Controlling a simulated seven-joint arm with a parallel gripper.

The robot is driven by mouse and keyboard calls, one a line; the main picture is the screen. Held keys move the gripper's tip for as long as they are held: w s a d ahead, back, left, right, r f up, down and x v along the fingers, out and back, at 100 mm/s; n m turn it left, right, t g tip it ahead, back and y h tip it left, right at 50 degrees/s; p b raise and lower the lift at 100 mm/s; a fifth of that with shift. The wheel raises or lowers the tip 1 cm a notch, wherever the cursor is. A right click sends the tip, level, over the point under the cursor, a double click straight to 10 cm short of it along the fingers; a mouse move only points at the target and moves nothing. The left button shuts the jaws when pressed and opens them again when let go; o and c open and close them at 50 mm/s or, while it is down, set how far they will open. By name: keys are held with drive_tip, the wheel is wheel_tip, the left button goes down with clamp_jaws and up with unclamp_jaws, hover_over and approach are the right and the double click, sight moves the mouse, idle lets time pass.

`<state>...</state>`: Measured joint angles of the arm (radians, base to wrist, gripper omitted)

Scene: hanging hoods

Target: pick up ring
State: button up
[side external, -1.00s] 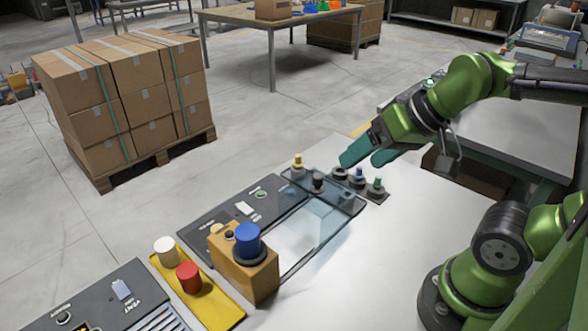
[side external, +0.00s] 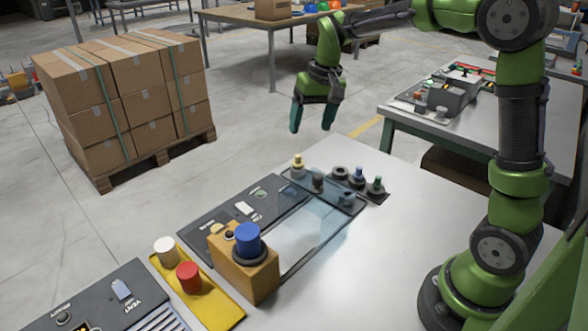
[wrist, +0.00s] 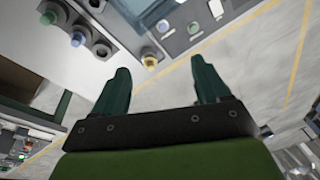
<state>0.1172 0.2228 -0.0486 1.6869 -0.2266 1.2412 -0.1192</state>
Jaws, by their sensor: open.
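A dark ring-shaped piece (side external: 340,173) lies at the back edge of the white table, in a group of small knobs; it appears to be the dark round piece (wrist: 101,52) left of my fingers in the wrist view. Another dark ring (side external: 266,252) is around the base of a blue cylinder (side external: 247,235) on an orange box (side external: 252,278). I cannot tell which ring is meant. My gripper (side external: 312,118) is open and empty, pointing down, above and beyond the table's back edge. In the wrist view my two fingers (wrist: 160,70) are spread with nothing between them.
Near the ring stand a yellow knob (side external: 298,163), a blue knob (side external: 358,175) and a green knob (side external: 376,185). A clear panel (side external: 325,200) lies beside them. A yellow tray (side external: 222,312) holds white and red cylinders. The table's right side is clear.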

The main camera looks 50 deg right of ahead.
drive_tip(key=g, duration=0.2)
hover_over(298, 155)
drive_tip(key=s, duration=0.2)
wheel_tip(298, 155, down, 4)
drive_tip(key=shift+w+r, duration=0.6)
drive_tip(key=shift+w, duration=0.5)
drive_tip(key=shift+h, duration=0.4)
wheel_tip(298, 155, down, 16)
drive_tip(key=shift+s+f, duration=0.1)
drive_tip(key=shift+f, duration=0.1)
drive_tip(key=c, duration=1.2)
drive_tip(key=shift+o, duration=0.2)
